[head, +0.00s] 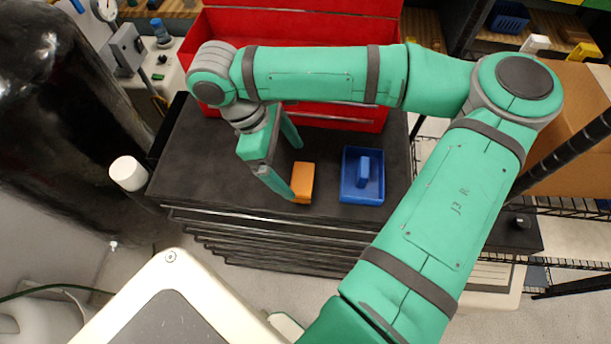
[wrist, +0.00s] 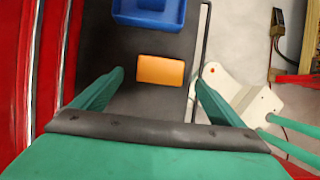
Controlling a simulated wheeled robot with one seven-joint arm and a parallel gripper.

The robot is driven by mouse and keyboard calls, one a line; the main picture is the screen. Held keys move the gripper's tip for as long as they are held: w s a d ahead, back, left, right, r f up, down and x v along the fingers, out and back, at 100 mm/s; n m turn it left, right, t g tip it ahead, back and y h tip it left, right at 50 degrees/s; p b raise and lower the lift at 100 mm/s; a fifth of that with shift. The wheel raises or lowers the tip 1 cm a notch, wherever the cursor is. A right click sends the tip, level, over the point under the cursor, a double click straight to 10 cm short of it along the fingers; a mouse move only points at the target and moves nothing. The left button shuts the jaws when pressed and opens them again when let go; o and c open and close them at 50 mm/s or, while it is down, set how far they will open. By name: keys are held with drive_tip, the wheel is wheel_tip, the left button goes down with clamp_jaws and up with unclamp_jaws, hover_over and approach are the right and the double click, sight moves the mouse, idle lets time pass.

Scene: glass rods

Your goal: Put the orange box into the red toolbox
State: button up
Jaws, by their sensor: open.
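The orange box (head: 302,180) stands on the black top of the tool cabinet, near its front edge. The wrist view shows the orange box (wrist: 161,70) just beyond and between my open fingertips. My gripper (head: 294,171) is open and empty, with one finger close to the left side of the box in the head view. I cannot tell whether that finger touches it. The fingers also show in the wrist view (wrist: 160,74). The red toolbox (head: 300,22) stands open at the back of the cabinet top, its lid raised. My arm hides much of its inside.
A blue tray (head: 348,196) with a blue block (head: 363,170) in it sits right of the orange box. The black cabinet top (head: 205,165) is clear on the left. A large black cylinder (head: 60,110) stands at the far left, and a cardboard box (head: 570,130) at the right.

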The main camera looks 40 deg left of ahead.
sight(302, 178)
drive_tip(key=shift+x, duration=3.55)
drive_tip(key=c, duration=1.3)
drive_tip(key=shift+r, duration=0.15)
